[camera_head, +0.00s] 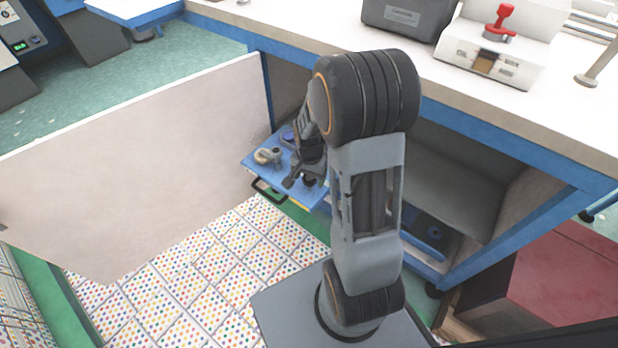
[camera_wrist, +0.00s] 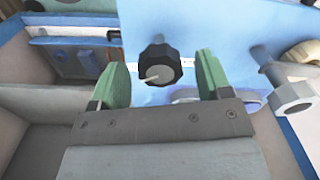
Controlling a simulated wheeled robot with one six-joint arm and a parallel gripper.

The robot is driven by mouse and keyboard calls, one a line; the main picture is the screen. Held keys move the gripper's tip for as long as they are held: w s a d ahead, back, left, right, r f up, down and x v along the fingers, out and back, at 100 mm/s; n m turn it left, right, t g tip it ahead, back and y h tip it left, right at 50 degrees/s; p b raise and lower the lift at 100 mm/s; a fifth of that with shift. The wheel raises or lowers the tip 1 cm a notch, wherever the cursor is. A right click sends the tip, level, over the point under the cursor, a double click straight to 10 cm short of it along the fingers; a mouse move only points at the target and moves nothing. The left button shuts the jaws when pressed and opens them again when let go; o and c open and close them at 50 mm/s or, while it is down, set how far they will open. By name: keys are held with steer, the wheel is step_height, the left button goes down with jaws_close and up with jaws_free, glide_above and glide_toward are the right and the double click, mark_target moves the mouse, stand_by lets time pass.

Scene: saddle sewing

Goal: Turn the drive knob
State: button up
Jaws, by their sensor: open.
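The drive knob (camera_wrist: 160,66) is black and lobed, with a pale round end face and a light pointer line. In the wrist view it stands between the two green fingertips of my gripper (camera_wrist: 164,76). The jaws are open, with a gap on each side of the knob. In the head view my gripper (camera_head: 299,178) points down over a blue pulled-out shelf (camera_head: 262,160) under the table. A small dark round part shows beside the fingers there, and the arm hides much of that area.
An open pale door panel (camera_head: 140,165) stands left. The white tabletop (camera_head: 300,22) overhangs behind. Dotted floor (camera_head: 200,270) lies in front.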

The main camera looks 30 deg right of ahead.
steer(key=shift+f, duration=0.1)
steer(key=shift+c, duration=0.4)
steer(key=c, duration=0.8)
steer(key=shift+c, duration=0.2)
